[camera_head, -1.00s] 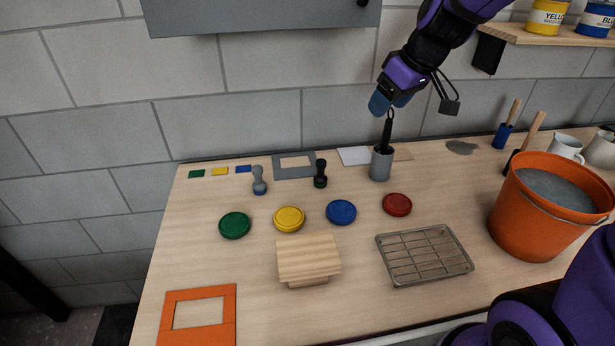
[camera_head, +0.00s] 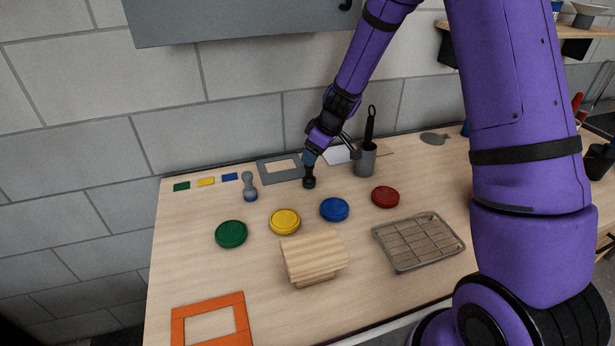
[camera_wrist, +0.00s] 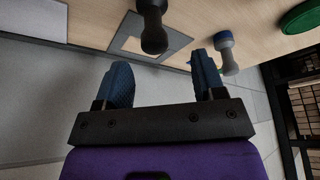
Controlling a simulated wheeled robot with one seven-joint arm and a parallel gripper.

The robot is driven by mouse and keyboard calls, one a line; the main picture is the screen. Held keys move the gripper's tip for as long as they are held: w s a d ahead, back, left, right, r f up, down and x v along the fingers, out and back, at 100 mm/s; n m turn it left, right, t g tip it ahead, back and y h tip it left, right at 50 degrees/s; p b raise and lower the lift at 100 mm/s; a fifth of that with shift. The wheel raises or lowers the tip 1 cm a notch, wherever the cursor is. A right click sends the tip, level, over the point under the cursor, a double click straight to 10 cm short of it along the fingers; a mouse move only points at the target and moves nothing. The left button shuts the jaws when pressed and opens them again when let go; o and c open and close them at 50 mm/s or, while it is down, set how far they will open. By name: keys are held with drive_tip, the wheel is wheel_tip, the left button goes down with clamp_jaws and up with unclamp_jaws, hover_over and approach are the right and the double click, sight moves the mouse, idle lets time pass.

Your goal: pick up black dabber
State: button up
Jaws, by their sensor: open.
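The black dabber (camera_head: 309,182) stands upright on the table near the wall, with a dark green tint at its base. My gripper (camera_head: 309,158) is at its top, and the blue fingers cover its upper part in the head view. In the wrist view the dabber (camera_wrist: 152,30) lies just ahead of the fingertips, between their lines, and my gripper (camera_wrist: 160,68) is open with nothing between its fingers. A grey dabber (camera_head: 249,187) with a blue base stands to the left; it also shows in the wrist view (camera_wrist: 226,55).
A grey frame (camera_head: 268,172) lies behind the dabbers. A grey cup (camera_head: 366,161) holding a black-handled tool stands to the right. Green (camera_head: 231,234), yellow (camera_head: 285,221), blue (camera_head: 334,209) and red (camera_head: 385,197) pads lie in front, with a wooden block (camera_head: 314,262) and wire rack (camera_head: 418,243).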

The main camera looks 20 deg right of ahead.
sight(307, 168)
drive_tip(key=shift+d+x, duration=0.15)
drive_tip(key=shift+x, duration=1.75)
drive_tip(key=shift+d+x, duration=0.15)
drive_tip(key=shift+x, duration=1.75)
drive_tip(key=shift+w, duration=0.15)
drive_tip(key=c, duration=1)
